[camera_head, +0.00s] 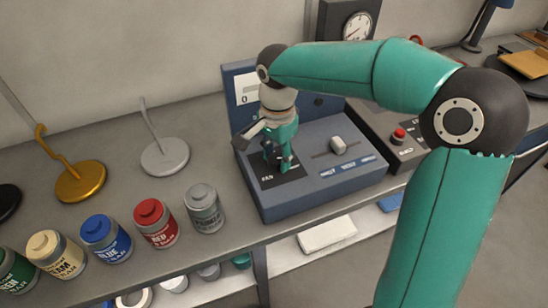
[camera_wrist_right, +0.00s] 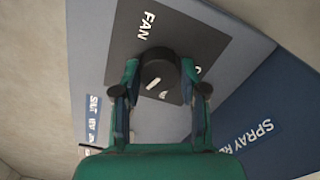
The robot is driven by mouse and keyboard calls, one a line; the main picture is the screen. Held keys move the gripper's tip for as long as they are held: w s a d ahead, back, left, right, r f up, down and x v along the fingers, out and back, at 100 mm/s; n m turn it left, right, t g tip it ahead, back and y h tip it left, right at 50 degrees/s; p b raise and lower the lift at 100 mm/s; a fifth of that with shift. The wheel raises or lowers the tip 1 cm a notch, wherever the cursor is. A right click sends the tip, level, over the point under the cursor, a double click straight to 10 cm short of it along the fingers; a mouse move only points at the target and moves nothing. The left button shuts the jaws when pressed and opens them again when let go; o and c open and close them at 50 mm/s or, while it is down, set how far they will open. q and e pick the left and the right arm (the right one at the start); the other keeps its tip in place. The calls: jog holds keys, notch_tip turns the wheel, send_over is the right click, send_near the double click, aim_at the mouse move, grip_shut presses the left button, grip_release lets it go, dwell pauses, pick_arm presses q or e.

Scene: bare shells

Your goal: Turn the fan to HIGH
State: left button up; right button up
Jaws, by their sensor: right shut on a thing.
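The fan knob (camera_wrist_right: 159,72) is a round black dial with a short white mark on its face, seen in the right wrist view. It sits on a dark plate lettered FAN (camera_wrist_right: 195,40), and the white mark lies slanted towards the picture's lower left. The setting labels around it are partly hidden, so I cannot read which one the mark faces. My right gripper (camera_wrist_right: 160,80) is shut on the knob, one finger on each side. In the head view my right gripper (camera_head: 279,160) reaches down onto the FAN plate (camera_head: 268,182) and hides the knob. My left gripper is not in view.
The blue-grey console (camera_head: 310,197) also carries a grey slider handle (camera_head: 338,145) and a white display (camera_head: 246,88). Right of it is a box with a red button (camera_head: 399,134). Several paint cans, including a grey one (camera_head: 204,208), stand to the left.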

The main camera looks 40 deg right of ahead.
aim_at(276, 158)
jog(key=shift+w+a+m, duration=0.1)
jog(key=shift+a+m, duration=0.05)
jog(key=shift+m, duration=0.65)
jog(key=o, duration=1.2)
jog(key=shift+w, duration=0.1)
jog(key=shift+c, duration=0.2)
notch_tip(276, 158, up, 12)
